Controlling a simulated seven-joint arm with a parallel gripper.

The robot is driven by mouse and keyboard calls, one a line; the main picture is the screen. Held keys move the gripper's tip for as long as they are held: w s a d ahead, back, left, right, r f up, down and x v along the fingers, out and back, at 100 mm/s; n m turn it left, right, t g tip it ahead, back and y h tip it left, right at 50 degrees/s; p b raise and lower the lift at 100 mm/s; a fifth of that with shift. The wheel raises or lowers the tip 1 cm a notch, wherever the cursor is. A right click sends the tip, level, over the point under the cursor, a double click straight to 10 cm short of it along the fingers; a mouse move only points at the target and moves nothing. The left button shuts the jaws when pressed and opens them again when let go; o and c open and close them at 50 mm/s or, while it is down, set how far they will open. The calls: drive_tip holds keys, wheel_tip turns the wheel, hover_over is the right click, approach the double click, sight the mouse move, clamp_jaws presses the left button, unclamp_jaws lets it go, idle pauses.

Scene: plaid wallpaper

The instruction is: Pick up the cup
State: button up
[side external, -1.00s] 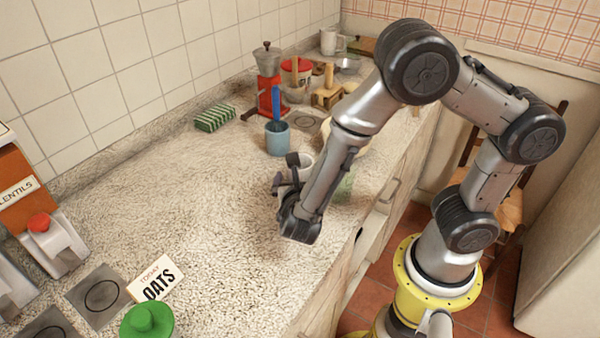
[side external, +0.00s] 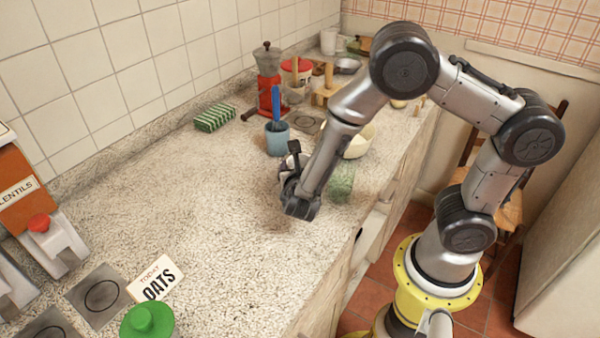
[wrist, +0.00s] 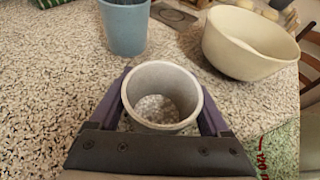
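The cup (wrist: 136,112) is a pale grey-white round cup, seen from above in the wrist view. It stands upright on the speckled counter, between the two purple fingers of my gripper (wrist: 164,88). The fingers lie one on each side of the cup, and the rim covers part of their tips. They look spread, with a narrow strip of counter showing beside the cup's lower wall; contact at the tips cannot be made out. In the side view my gripper (side external: 292,168) is low over the counter, and my arm hides the cup.
A blue cup (side external: 278,142) with a blue-handled tool stands just behind, also in the wrist view (wrist: 126,28). A cream bowl (wrist: 246,44) is at the right. A green cloth (side external: 341,182) lies by the front edge. The counter's left middle is clear.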

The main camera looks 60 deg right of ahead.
drive_tip(key=c, duration=1)
drive_tip(key=shift+r, duration=0.1)
